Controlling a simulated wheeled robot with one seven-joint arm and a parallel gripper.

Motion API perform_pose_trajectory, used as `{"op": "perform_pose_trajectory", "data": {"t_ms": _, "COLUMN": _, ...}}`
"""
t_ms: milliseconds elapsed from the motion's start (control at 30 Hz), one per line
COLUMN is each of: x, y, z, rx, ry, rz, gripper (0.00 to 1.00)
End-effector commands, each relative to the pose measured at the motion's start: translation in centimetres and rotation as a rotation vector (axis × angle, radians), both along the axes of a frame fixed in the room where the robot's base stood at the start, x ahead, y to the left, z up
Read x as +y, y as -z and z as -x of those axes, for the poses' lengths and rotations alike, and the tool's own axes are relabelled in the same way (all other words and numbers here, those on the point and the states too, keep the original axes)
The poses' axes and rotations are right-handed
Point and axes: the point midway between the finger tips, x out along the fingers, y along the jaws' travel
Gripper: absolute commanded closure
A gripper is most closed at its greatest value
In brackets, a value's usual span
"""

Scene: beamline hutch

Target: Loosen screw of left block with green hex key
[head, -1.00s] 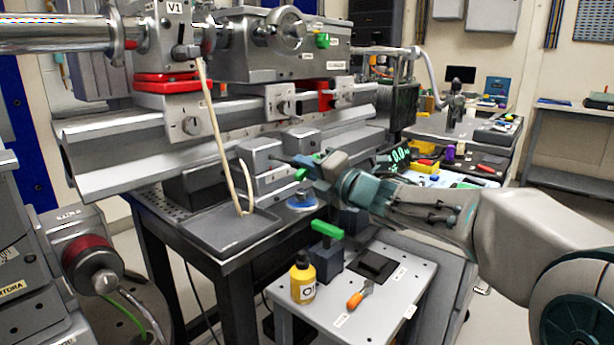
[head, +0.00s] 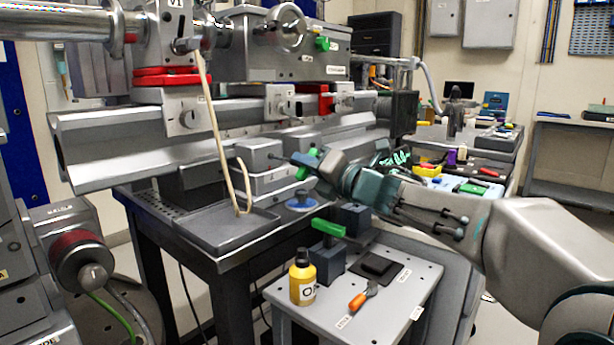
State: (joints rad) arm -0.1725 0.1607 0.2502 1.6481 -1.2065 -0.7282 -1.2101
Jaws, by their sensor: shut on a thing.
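My gripper (head: 318,172) is shut on a green hex key (head: 307,162), in front of the rail in the head view. The key's dark shaft points left to the right part of the left grey block (head: 258,152). Its tip appears at or very near the block; I cannot tell whether it sits in the screw. The screw itself is too small to make out. A second grey block (head: 312,138) lies to the right, behind the key. Another green T-handle (head: 328,228) stands in a dark holder on the small cart.
The cart (head: 388,306) also holds a yellow bottle (head: 302,278), an orange-handled tool (head: 358,300) and a black pad. A grey tray (head: 215,237) with a bent tan rod (head: 222,150) is left of my gripper. A blue round item (head: 300,203) lies below it.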

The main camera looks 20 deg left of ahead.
Motion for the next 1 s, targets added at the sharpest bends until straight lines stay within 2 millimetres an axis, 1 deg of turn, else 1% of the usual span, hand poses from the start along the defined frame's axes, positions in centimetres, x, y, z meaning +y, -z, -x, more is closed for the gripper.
{"op": "perform_pose_trajectory", "data": {"t_ms": 467, "x": -0.01, "y": 0.02, "z": 0.02, "rx": -0.021, "ry": 0.0, "rz": 0.009, "gripper": 1.0}}
{"op": "perform_pose_trajectory", "data": {"t_ms": 700, "x": -0.03, "y": 0.45, "z": 0.03, "rx": -0.154, "ry": 0.0, "rz": 0.062, "gripper": 1.0}}
{"op": "perform_pose_trajectory", "data": {"t_ms": 833, "x": -0.07, "y": 0.37, "z": 0.04, "rx": -0.235, "ry": 0.001, "rz": 0.097, "gripper": 1.0}}
{"op": "perform_pose_trajectory", "data": {"t_ms": 900, "x": -0.08, "y": 0.01, "z": 0.04, "rx": -0.29, "ry": 0.001, "rz": 0.12, "gripper": 1.0}}
{"op": "perform_pose_trajectory", "data": {"t_ms": 1000, "x": -0.08, "y": -0.08, "z": 0.06, "rx": -0.331, "ry": 0.002, "rz": 0.137, "gripper": 1.0}}
